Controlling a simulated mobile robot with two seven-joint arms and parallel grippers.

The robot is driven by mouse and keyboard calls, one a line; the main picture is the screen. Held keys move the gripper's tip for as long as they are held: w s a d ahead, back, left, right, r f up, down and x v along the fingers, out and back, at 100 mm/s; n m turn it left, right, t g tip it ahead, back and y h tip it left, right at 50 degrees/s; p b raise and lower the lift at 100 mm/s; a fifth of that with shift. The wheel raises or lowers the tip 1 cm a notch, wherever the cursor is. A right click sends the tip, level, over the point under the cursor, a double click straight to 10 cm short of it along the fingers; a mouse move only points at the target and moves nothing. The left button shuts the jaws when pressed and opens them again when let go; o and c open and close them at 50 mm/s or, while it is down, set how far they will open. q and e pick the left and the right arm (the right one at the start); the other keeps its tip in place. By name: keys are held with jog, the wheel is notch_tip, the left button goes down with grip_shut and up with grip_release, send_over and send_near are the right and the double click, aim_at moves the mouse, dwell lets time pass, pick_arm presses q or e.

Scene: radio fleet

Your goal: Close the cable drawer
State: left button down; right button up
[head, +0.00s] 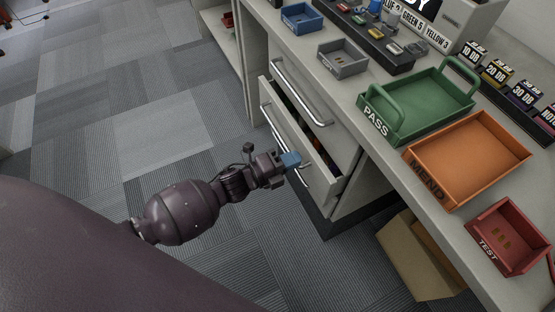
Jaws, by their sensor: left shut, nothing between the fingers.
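A drawer (318,179) in the pale desk cabinet stands partly pulled out, with its front facing the aisle. I take it as the cable drawer; no label can be read. A narrow strip of its dark inside shows, with some coloured contents too small to tell. A long metal bar handle runs along its front. My right gripper is not in view.
Above the open drawer, another drawer with a bar handle (300,97) looks shut. The desktop holds a green PASS tray (398,128), an orange MEND tray (455,197) and a red TEST tray (510,266). A cardboard box (409,268) stands under the desk. The carpet at left is clear.

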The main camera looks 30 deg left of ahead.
aim_at(308, 152)
pick_arm(q)
jog(key=shift+x, duration=0.85)
jog(key=shift+w+d, duration=0.1)
jog(key=shift+d, duration=0.05)
jog(key=shift+w, duration=0.1)
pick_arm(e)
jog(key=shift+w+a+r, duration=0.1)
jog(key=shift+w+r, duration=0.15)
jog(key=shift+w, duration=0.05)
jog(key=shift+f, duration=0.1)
pick_arm(q)
jog(key=x, duration=0.4)
jog(key=shift+d+b, duration=0.1)
jog(key=shift+b, duration=0.3)
jog(key=shift+w+r, duration=0.15)
jog(key=shift+w, duration=0.05)
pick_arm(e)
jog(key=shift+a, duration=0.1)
pick_arm(q)
jog(key=shift+r, duration=0.1)
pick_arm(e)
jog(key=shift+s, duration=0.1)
